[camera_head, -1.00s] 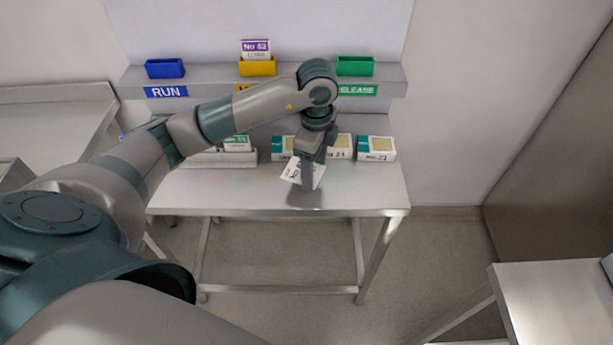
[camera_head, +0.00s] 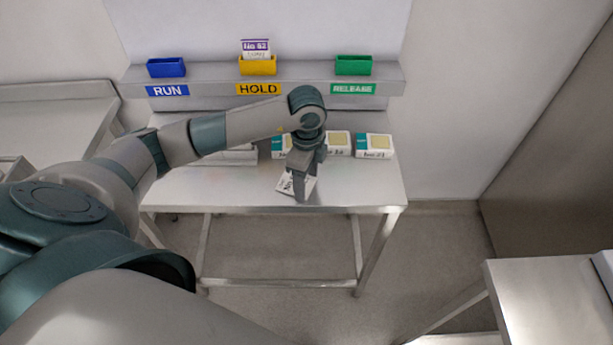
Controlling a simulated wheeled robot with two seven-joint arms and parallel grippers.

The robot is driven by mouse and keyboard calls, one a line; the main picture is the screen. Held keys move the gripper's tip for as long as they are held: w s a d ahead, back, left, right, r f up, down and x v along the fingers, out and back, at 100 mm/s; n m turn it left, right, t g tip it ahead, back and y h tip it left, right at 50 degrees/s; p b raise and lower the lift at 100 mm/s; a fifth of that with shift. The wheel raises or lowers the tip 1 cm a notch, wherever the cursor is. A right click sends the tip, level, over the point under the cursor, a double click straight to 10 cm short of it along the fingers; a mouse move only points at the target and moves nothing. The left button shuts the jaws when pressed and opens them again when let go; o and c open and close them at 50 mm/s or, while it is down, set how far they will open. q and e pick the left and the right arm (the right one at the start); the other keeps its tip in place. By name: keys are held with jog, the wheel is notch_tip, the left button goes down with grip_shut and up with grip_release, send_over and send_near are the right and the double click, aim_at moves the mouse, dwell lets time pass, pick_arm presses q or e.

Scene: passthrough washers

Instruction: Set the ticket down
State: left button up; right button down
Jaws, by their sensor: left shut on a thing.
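The ticket (camera_head: 285,184) is a small white card with dark print, in the middle of the head view. My left gripper (camera_head: 300,190) points down over the front part of the steel table (camera_head: 220,190) and is shut on the ticket. The fingers hide part of the card. The ticket is tilted and close to the table top; I cannot tell whether it touches it. My right gripper does not show.
Several white and teal boxes (camera_head: 373,146) stand behind the gripper. A shelf (camera_head: 210,79) above carries a blue bin (camera_head: 166,67), a yellow bin (camera_head: 257,66) with a purple-topped ticket (camera_head: 255,48), and a green bin (camera_head: 353,65). The table's left front is clear.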

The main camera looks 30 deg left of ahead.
aim_at(307, 187)
pick_arm(q)
jog(key=shift+f, duration=0.15)
jog(key=o, duration=1)
jog(key=shift+r, duration=0.2)
jog(key=shift+r+b, duration=0.4)
jog(key=shift+r, duration=0.25)
jog(key=shift+r+b, duration=1.25)
jog(key=shift+r, duration=4.05)
